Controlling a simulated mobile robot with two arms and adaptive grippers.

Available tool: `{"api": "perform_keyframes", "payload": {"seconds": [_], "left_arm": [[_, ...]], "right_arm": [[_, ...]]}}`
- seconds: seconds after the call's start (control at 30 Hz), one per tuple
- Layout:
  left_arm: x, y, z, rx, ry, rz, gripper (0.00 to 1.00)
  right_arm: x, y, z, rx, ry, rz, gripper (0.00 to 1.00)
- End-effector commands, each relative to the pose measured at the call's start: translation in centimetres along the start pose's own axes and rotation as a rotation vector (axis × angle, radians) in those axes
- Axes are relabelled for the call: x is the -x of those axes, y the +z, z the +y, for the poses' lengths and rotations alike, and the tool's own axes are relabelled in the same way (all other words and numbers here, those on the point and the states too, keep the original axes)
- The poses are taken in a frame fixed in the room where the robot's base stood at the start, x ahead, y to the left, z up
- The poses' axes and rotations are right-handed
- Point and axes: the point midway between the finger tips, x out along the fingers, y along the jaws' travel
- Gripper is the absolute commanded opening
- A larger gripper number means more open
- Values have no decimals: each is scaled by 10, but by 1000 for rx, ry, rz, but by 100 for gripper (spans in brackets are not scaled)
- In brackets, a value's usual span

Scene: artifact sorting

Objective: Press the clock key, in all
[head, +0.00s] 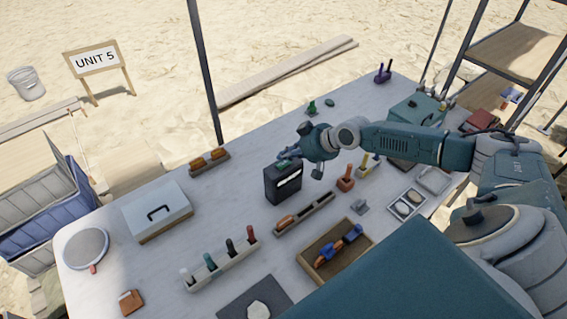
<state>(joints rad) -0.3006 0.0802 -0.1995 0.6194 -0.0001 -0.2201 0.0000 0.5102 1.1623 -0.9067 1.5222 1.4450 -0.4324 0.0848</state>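A dark box-shaped device (283,190) with a pale strip on its front stands near the middle of the white table; it looks like the clock. A small green part, probably its key (284,164), shows on its top. My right gripper (285,156) reaches in from the right, with its fingertips at the top of this device. I cannot tell whether the fingertips touch the key or hover just over it, nor whether they are open or shut. My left gripper is not in view.
A white case (157,208) with a dark handle stands to the left. A rack of coloured-handled tools (222,266), a long narrow tray (304,215) and a wooden tray (330,268) lie in front. A round grey plate (86,248) is at the left end. Table around the device's left is clear.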

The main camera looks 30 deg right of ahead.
Motion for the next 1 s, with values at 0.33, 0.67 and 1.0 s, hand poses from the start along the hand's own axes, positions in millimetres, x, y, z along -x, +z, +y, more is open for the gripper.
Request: {"api": "perform_keyframes", "payload": {"seconds": [0.33, 0.67, 1.0], "left_arm": [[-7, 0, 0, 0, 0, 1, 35], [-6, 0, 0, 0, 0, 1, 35], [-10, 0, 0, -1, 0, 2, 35]], "right_arm": [[-6, 6, 2, -1, 0, -1, 0], [-6, 6, 2, 0, 0, 0, 0], [-9, 8, 3, 0, 0, 0, 0]]}}
